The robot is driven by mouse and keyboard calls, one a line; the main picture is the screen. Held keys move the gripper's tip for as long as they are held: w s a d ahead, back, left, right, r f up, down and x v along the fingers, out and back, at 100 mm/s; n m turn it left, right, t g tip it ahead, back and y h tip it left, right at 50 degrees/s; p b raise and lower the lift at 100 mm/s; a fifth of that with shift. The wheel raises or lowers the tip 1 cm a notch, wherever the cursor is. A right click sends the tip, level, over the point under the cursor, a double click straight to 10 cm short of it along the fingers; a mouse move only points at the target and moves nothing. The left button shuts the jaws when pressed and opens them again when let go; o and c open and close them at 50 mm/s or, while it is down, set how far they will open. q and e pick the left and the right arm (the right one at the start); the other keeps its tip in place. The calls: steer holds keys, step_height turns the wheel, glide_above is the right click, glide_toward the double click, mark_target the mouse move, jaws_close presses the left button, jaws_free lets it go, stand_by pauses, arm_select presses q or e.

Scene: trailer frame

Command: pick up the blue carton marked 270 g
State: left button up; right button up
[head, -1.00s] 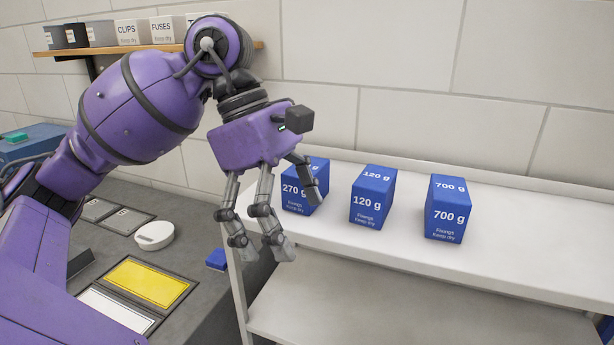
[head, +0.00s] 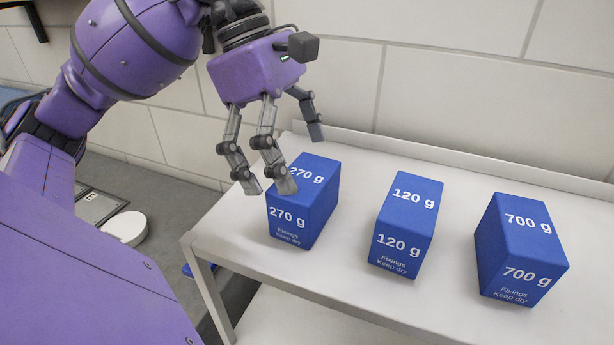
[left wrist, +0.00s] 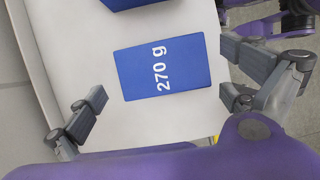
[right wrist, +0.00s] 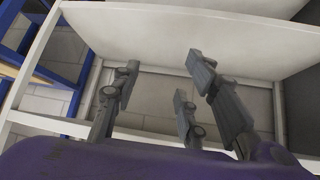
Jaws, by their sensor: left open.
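The blue carton marked 270 g (head: 306,208) stands upright at the left of a white shelf top (head: 345,300). My left gripper (head: 284,165) is open above it, and its fingers overlap the carton's left and upper edges in the head view. In the left wrist view the carton's top (left wrist: 165,72) lies between the spread fingers (left wrist: 165,88), with a gap on the left and the right fingertips close to its edge. I see no clear contact. My right gripper (right wrist: 160,85) is open and empty, facing a white shelf (right wrist: 180,38).
A blue carton marked 120 g (head: 406,225) stands right of the 270 g one, and a 700 g carton (head: 520,250) stands farther right. A raised lip (head: 450,160) runs along the shelf's back, before a block wall. A white round object (head: 125,228) lies lower left.

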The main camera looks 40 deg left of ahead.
mark_target(325, 225)
arm_select(q)
steer(key=shift+f, duration=0.1)
steer(key=p+x, duration=0.1)
steer(key=x, duration=0.6)
steer(key=shift+s+d+f, duration=0.15)
steer(key=shift+d, duration=0.2)
steer(key=c, duration=1.3)
steer(key=shift+o, duration=0.2)
